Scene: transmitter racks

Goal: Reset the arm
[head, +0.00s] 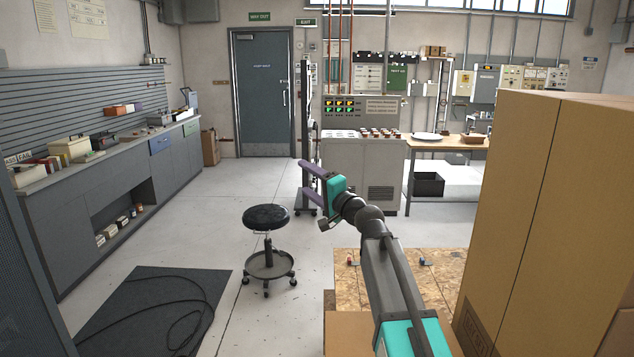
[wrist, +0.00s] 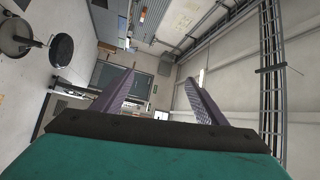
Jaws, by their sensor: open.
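My gripper (head: 306,182) is raised in the middle of the head view, with its purple fingers pointing left. In the wrist view, my gripper (wrist: 160,82) shows two purple fingers spread apart with nothing between them. My arm runs up from the lower right of the head view to the teal gripper body, held out in the air. The fingers touch nothing that I can see.
A black stool (head: 266,217) stands left of the gripper. A wooden board (head: 442,275) with small items lies under the arm. Large cardboard boxes (head: 545,200) rise close on the right. A control console (head: 362,165) stands behind. The floor at left centre is open.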

